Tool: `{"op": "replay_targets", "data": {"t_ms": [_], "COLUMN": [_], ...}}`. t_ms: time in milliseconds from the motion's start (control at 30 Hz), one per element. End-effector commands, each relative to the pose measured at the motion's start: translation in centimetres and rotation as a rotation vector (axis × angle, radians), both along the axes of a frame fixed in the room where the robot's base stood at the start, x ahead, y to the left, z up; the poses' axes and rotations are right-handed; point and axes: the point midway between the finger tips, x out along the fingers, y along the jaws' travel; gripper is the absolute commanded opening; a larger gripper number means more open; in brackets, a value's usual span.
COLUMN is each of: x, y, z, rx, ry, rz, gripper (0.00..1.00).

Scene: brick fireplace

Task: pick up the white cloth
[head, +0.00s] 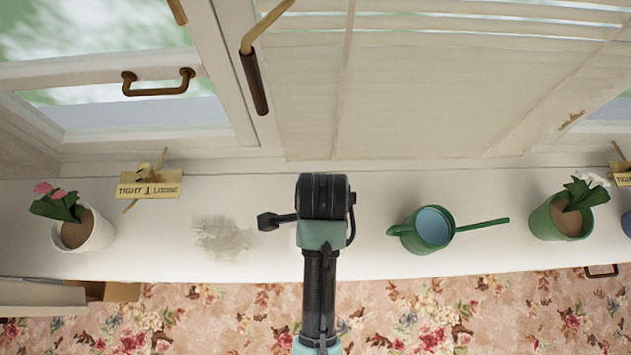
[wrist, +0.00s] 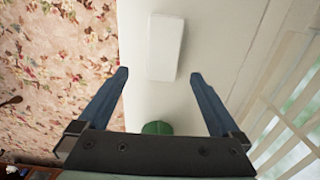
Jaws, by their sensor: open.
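The white cloth (wrist: 166,47) shows in the wrist view as a flat, pale rectangular block on the white window sill (wrist: 150,100). My gripper (wrist: 159,75) is open, with its two dark blue fingers spread wide. The cloth appears just beyond the fingertips, near the middle of the gap, with nothing between the fingers holding it. I cannot tell the height of the fingers above it. In the head view my arm covers the middle of the sill and hides most or all of the cloth.
A green watering can (head: 433,229) stands right of my arm. A white flowerpot (head: 91,232) and a "Tight/Loose" sign (head: 150,184) stand left, a green flowerpot (head: 560,219) right. A grey stain (head: 224,238) marks the sill. Window handles (head: 157,84) project behind.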

Motion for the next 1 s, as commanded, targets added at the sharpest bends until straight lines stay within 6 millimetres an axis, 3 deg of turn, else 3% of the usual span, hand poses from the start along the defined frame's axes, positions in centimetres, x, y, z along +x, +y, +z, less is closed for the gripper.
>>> {"op": "replay_targets", "data": {"t_ms": [133,433,700,1000], "x": [0.0,0.1,0.3,0.4], "y": [0.0,0.3,0.8,0.8], "z": [-2.6,-4.9,-8.5,-9.1], "rx": [0.000,0.000,-0.001,-0.001], "ry": [0.003,0.001,0.000,-0.003], "rz": [0.000,0.001,0.001,0.001], "gripper": [1.00,1.00,1.00,1.00]}}
